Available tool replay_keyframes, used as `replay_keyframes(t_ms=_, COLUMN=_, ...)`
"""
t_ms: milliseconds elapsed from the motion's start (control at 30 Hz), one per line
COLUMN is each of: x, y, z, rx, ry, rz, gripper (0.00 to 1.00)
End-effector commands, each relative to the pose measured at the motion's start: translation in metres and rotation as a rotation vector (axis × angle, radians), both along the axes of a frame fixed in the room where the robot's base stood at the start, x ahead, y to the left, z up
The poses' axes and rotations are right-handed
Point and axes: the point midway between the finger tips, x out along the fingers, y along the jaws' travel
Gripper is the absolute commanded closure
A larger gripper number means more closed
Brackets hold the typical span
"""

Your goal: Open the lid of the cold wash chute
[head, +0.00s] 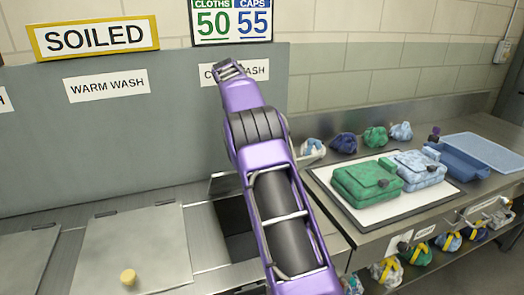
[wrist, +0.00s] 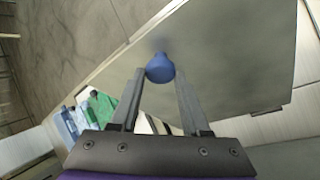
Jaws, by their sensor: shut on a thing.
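The cold wash chute lid (wrist: 225,60) is a grey metal panel that fills much of the wrist view. Its blue knob (wrist: 160,66) sits between the fingertips of my gripper (wrist: 160,78), which is shut on it. In the head view my purple arm covers most of this chute, and my gripper is hidden behind it. A dark opening (head: 234,222) shows beside the arm, with a raised piece of the lid (head: 222,186) above it, so the lid stands at least partly open. The wall label above (head: 262,69) is partly covered by my arm.
The warm wash lid (head: 135,245), with a yellow knob (head: 128,277), lies shut to the left. To the right, a bench holds a white mat (head: 375,213) with green and light blue bags, a blue tray (head: 460,175) and several small bundles.

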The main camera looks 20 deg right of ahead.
Motion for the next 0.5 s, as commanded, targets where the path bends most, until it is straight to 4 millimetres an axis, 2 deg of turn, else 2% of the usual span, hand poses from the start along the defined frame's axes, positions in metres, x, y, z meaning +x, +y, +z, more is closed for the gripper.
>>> replay_keyframes(t_ms=467, x=0.0014, y=0.0004, z=0.001, rx=0.0, ry=-0.002, rz=0.002, gripper=1.0)
replay_keyframes(t_ms=500, x=0.0014, y=0.0004, z=0.0009, rx=0.0, ry=-0.002, rz=0.002, gripper=0.47)
